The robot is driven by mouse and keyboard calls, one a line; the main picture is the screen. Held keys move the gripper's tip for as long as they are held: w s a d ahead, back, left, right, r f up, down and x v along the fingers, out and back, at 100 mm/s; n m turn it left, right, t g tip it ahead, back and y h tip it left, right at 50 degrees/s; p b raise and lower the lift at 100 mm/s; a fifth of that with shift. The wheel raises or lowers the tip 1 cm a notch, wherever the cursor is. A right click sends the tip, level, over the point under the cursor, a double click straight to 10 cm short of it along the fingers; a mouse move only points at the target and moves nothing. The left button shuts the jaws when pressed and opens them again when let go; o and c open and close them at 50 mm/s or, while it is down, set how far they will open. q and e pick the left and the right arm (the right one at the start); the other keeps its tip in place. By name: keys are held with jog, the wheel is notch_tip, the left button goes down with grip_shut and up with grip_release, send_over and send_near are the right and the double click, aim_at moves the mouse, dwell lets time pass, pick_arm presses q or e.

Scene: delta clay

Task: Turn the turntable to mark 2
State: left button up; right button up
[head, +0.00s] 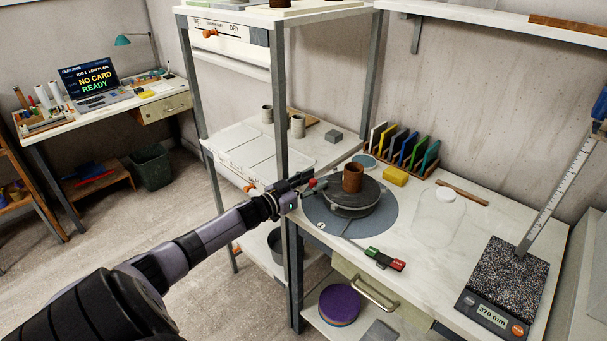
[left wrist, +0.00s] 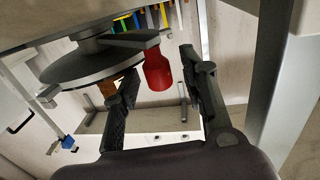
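The turntable (head: 350,204) is a dark round disc on a grey round base plate (head: 385,222) on the white bench. A brown clay cylinder (head: 352,178) stands upright on it. A small white round mark (head: 320,226) shows on the plate's front left; its number is too small to read. My left gripper (head: 308,182) is at the turntable's left side, beside a red knob (head: 319,184). In the left wrist view the turntable (left wrist: 95,68) looks upside down, and the red knob (left wrist: 157,72) lies between the open fingers (left wrist: 159,64), apparently without contact. My right gripper is out of view.
A shelf rack post (head: 284,100) stands close to my left arm. A red, green and black tool (head: 385,259) lies in front of the turntable. A yellow block (head: 395,176) and a rack of coloured tools (head: 402,147) are behind it. A gauge (head: 500,290) stands right.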

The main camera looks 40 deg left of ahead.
aim_at(310, 208)
pick_arm(q)
jog(key=s+a, duration=0.1)
jog(key=s, duration=1)
jog(key=shift+s+a, duration=0.35)
